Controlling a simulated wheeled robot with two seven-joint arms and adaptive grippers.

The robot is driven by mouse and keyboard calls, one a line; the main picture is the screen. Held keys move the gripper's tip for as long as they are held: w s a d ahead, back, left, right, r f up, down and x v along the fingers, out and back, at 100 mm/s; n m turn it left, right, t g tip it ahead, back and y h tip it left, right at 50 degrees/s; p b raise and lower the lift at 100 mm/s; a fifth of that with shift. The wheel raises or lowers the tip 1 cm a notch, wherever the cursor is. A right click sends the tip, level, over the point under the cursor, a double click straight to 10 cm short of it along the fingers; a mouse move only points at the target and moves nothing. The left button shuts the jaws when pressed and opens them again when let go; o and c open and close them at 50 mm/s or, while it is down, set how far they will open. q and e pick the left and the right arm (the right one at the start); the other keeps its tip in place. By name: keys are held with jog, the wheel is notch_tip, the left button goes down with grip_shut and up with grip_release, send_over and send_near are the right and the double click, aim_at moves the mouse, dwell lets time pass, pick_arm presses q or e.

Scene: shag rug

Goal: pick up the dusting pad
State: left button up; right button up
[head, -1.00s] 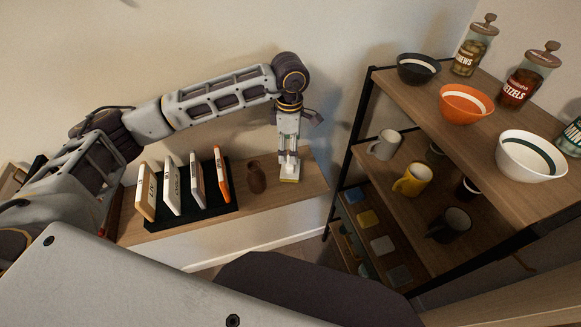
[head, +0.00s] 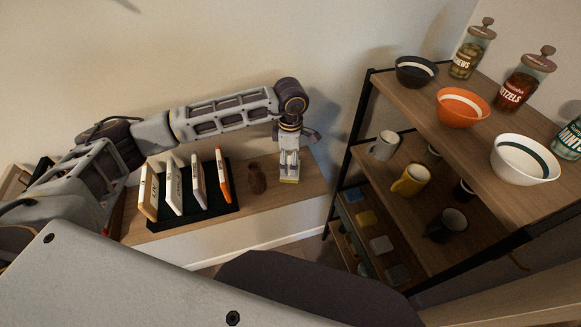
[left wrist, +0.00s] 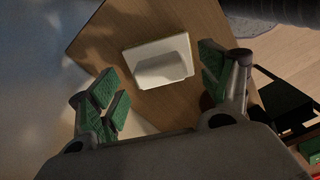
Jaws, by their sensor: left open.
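The dusting pad (head: 289,181) lies near the right end of the wooden ledge; in the head view mostly its yellowish lower edge shows, under my left gripper (head: 289,160). In the left wrist view the pad (left wrist: 150,52) is a pale rectangle with a raised white block on it, lying flat on the wood. There my left gripper (left wrist: 160,88) is open, its green-padded fingers wide apart on either side of the view. The pad shows between and beyond them, with nothing gripped. My right gripper is not in view.
A dark rack (head: 220,208) with several upright cases and a brown figure-like object (head: 257,178) stand left of the pad on the ledge (head: 150,236). A shelf unit (head: 420,112) with bowls, jars and mugs stands close on the right. A wall is behind.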

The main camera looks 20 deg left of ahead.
pick_arm(q)
jog(key=shift+f, duration=0.85)
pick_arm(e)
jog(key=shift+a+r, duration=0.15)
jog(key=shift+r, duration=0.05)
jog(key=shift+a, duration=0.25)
pick_arm(q)
jog(key=c, duration=1.2)
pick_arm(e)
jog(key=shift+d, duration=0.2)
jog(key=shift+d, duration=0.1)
pick_arm(q)
jog(key=shift+r, duration=0.6)
notch_tip(320, 180, up, 9)
jog(key=shift+f+b, duration=0.1)
jog(key=shift+b, duration=0.7)
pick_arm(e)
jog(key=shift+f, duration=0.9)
